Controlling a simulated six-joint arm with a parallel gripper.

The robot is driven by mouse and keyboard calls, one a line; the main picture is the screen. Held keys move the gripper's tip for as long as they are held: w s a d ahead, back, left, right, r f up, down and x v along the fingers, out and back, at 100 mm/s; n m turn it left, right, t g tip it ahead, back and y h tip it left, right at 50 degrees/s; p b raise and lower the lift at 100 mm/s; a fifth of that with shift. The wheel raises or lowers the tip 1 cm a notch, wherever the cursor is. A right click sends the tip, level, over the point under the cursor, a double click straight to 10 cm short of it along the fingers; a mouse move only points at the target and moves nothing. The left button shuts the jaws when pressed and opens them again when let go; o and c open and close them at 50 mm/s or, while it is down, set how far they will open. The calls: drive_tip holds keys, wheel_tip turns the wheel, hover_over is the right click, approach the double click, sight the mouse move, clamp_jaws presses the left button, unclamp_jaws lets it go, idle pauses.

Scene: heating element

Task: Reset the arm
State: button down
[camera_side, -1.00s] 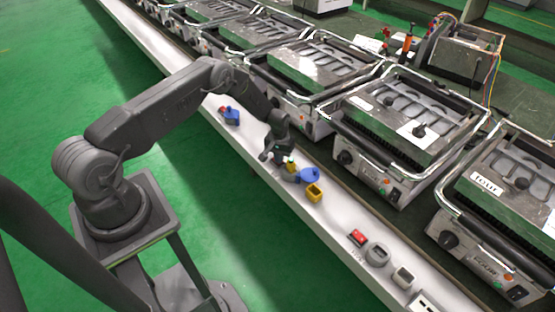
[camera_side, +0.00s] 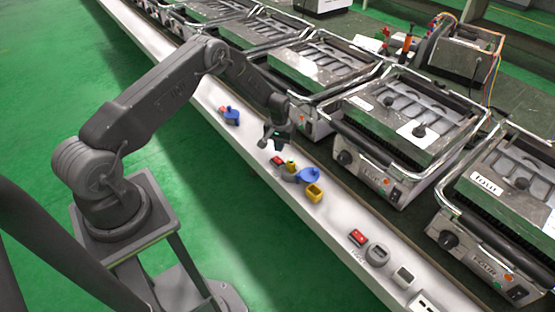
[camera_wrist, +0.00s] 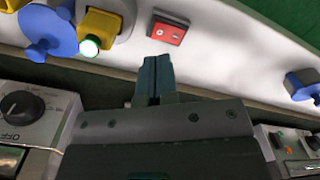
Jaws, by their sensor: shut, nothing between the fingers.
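My gripper (camera_side: 274,139) is above the white ledge (camera_side: 330,228), near the front of a grill. In the wrist view my gripper (camera_wrist: 155,72) has its two fingers together with nothing between them. A red switch block (camera_wrist: 168,28) lies on the ledge just beyond the fingertips, apart from them. It also shows below the gripper in the side view (camera_side: 277,160). A blue knob (camera_wrist: 47,28) and a yellow part with a lit green button (camera_wrist: 97,32) are to the left in the wrist view.
Several grills (camera_side: 405,125) stand in a row behind the ledge. Another blue knob piece (camera_side: 231,116) lies left of the gripper. A yellow block (camera_side: 314,192), a second red switch (camera_side: 358,237) and grey parts (camera_side: 377,255) lie to the right. Green floor is open in front.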

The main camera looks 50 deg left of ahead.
drive_tip(key=shift+r, duration=0.55)
drive_tip(key=s+d+r+m+t, duration=0.1)
drive_tip(key=s+d+r, duration=0.15)
drive_tip(key=r, duration=0.75)
drive_tip(key=s+d+r+t, duration=0.15)
drive_tip(key=d+r, duration=0.25)
drive_tip(key=r, duration=0.6)
drive_tip(key=s+d+r+m, duration=0.1)
drive_tip(key=s+d+r, duration=0.2)
drive_tip(key=r, duration=0.6)
drive_tip(key=s+d+r+m+t, duration=0.2)
drive_tip(key=s+d+r, duration=0.3)
drive_tip(key=s+r, duration=0.5)
drive_tip(key=s+d+r+m+t, duration=0.1)
drive_tip(key=s+d+m, duration=0.1)
drive_tip(key=s, duration=1.2)
drive_tip(key=shift+d+r, duration=0.35)
drive_tip(key=shift+d, duration=0.35)
